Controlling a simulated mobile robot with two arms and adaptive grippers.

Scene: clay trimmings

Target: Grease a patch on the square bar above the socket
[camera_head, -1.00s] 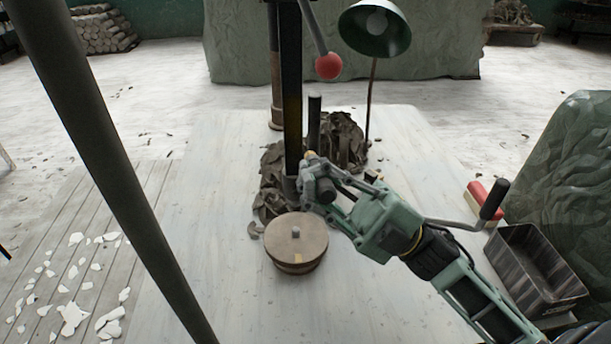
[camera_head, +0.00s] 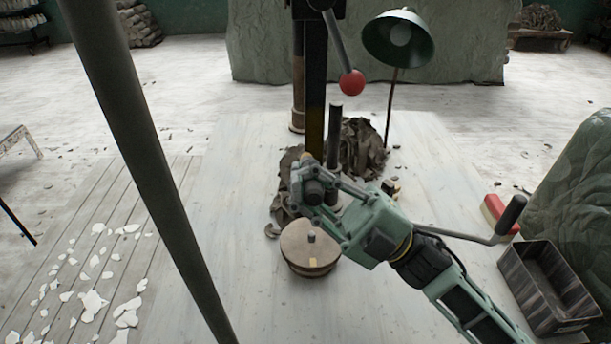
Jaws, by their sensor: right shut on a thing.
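The square bar (camera_head: 317,75) is a dark upright post in the middle of the head view. Its lower part shows a dull yellowish-brown stretch (camera_head: 315,128). My right gripper (camera_head: 306,172) is in front of the bar's foot, shut on a small tan-tipped thing (camera_head: 307,156), mostly hidden by the fingers. The tip overlaps the bar in the picture; I cannot tell if it touches. The socket at the bar's foot is hidden behind the gripper. My left gripper is not in view.
Grey-brown clay trimmings (camera_head: 362,145) lie around the bar. A lever with a red knob (camera_head: 352,83) and a green lamp (camera_head: 398,38) stand above.

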